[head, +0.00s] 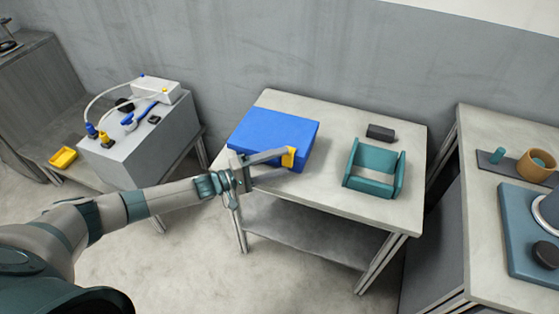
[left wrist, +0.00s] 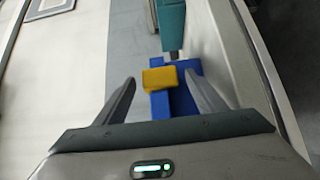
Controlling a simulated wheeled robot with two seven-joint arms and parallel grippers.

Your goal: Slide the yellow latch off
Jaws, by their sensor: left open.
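The yellow latch (head: 289,157) sits at the front right edge of a blue box (head: 272,133) on the middle table. My left gripper (head: 284,161) reaches in from the left with its fingers at the latch, open. In the left wrist view the yellow latch (left wrist: 159,78) lies between the two spread fingers of my left gripper (left wrist: 162,86), with blue parts of the box (left wrist: 183,102) around it. I cannot tell whether either finger touches the latch. My right gripper is not in view.
A teal open holder (head: 374,168) and a dark block (head: 380,132) stand on the table (head: 330,205) right of the box. A grey machine (head: 140,150) with cables stands at left. Another table at right holds a blue-grey board (head: 510,225).

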